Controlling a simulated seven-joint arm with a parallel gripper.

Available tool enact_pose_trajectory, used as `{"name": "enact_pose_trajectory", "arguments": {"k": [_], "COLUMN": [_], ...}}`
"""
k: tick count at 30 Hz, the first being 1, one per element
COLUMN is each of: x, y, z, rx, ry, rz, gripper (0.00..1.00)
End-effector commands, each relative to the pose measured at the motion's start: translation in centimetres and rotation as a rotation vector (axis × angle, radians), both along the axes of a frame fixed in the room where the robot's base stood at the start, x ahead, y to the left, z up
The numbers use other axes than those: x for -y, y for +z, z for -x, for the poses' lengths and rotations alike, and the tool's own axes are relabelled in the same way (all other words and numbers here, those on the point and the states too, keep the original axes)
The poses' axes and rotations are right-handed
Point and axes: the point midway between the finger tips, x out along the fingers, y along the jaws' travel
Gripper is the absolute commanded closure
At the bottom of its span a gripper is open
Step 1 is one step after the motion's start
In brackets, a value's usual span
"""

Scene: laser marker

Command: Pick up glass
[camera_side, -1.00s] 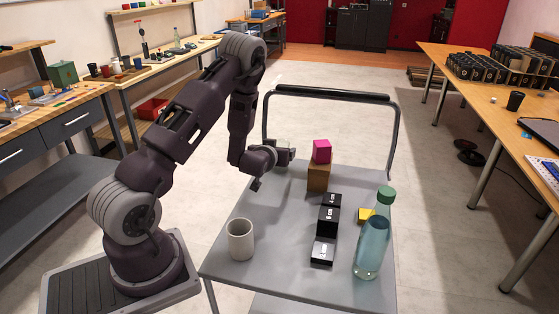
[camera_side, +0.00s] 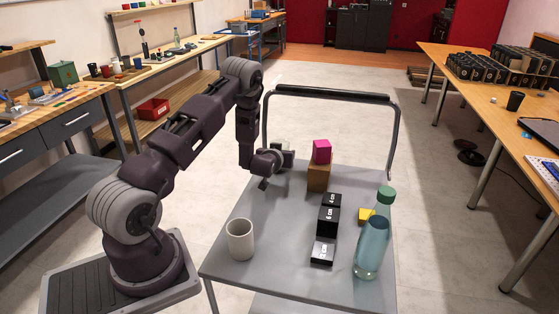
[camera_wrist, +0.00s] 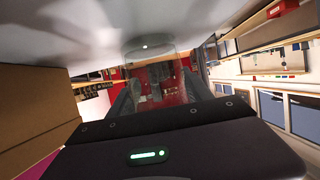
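A clear glass (camera_wrist: 157,62) shows in the wrist view, see-through and faint, beyond the gripper body. My gripper (camera_wrist: 160,100) has its two dark fingers apart, one on each side of the glass. I cannot tell whether either finger touches it. In the side view my gripper (camera_side: 275,168) is low over the far left part of the grey table. A pale see-through shape, the glass (camera_side: 279,143), shows just behind it, mostly hidden by the gripper.
A wooden block (camera_side: 318,179) with a pink cube (camera_side: 322,151) on it stands close to the right of the gripper. Black boxes (camera_side: 328,219), a yellow block (camera_side: 366,215), a bottle (camera_side: 372,245) and a white mug (camera_side: 241,240) stand nearer. A rail (camera_side: 330,95) rises at the table's back.

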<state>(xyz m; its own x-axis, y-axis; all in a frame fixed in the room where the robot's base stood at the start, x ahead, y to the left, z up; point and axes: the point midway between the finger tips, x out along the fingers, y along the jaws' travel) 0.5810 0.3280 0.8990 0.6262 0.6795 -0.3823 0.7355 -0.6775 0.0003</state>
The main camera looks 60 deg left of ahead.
Motion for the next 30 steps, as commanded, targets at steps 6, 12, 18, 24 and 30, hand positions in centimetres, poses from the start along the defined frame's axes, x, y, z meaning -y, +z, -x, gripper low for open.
{"name": "enact_pose_trajectory", "arguments": {"k": [6, 12, 18, 24, 30], "x": [0.0, 0.0, 0.0, 0.0, 0.0], "y": [0.1, 0.2, 3.2, 8.1, 12.1], "z": [0.0, 0.0, -0.1, 0.0, -0.1], "rx": [0.001, 0.001, 0.004, 0.005, 0.005], "ry": [0.000, 0.000, -0.001, -0.002, -0.001], "rz": [-0.001, -0.001, -0.003, -0.004, -0.003], "gripper": [0.91, 0.91, 0.91, 0.91, 0.91]}}
